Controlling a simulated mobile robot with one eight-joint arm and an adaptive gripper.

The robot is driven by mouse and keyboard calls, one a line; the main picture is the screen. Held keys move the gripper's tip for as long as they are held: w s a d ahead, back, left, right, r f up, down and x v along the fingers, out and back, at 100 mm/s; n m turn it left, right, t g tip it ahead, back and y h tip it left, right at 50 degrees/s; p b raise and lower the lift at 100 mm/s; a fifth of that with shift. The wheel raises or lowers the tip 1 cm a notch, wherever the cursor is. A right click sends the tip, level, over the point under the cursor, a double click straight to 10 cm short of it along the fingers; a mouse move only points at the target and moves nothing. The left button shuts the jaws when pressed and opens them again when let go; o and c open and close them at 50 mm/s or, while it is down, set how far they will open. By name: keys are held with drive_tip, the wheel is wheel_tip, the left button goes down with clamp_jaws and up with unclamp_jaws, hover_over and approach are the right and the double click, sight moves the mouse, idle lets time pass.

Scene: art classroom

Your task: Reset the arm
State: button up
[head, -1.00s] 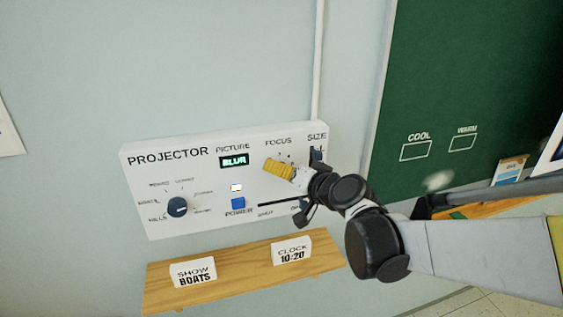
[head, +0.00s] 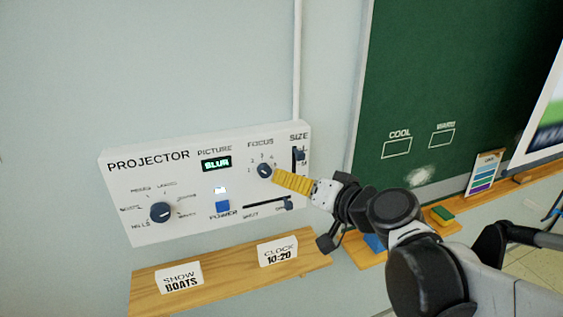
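My gripper (head: 276,176), with ridged yellow fingers, is in the middle of the head view, in front of the white projector panel (head: 122,205). Its tips are just right of the dark blue focus knob (head: 264,170), which shows clear of the fingers. I cannot tell the depth gap between them. The fingers overlap in this view, so their opening is hidden. Nothing shows held in them. My arm reaches in from the lower right.
The panel also has a large dial (head: 161,212), a blue power button (head: 222,207), a size slider (head: 299,154) and a screen (head: 216,163) reading "BLUR". A wooden shelf (head: 225,278) with two cards is below. A green chalkboard (head: 440,80) and ledge are right.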

drive_tip(key=shift+s, duration=0.1)
drive_tip(key=s+d+f+g+h+b, duration=0.2)
drive_tip(key=s+d+f+b, duration=0.2)
drive_tip(key=f, duration=0.5)
drive_tip(key=s+d+f+n+g+h+b, duration=0.1)
drive_tip(key=s+d+f+h+b, duration=0.2)
drive_tip(key=s+f+b, duration=0.3)
drive_tip(key=s+d+f+g+h+b, duration=0.2)
drive_tip(key=s+d+f+b, duration=0.3)
drive_tip(key=f, duration=0.7)
drive_tip(key=shift+s+d+f+g+h+b, duration=0.25)
drive_tip(key=shift+s+b, duration=0.35)
drive_tip(key=shift+s, duration=0.45)
drive_tip(key=shift+a+r, duration=0.1)
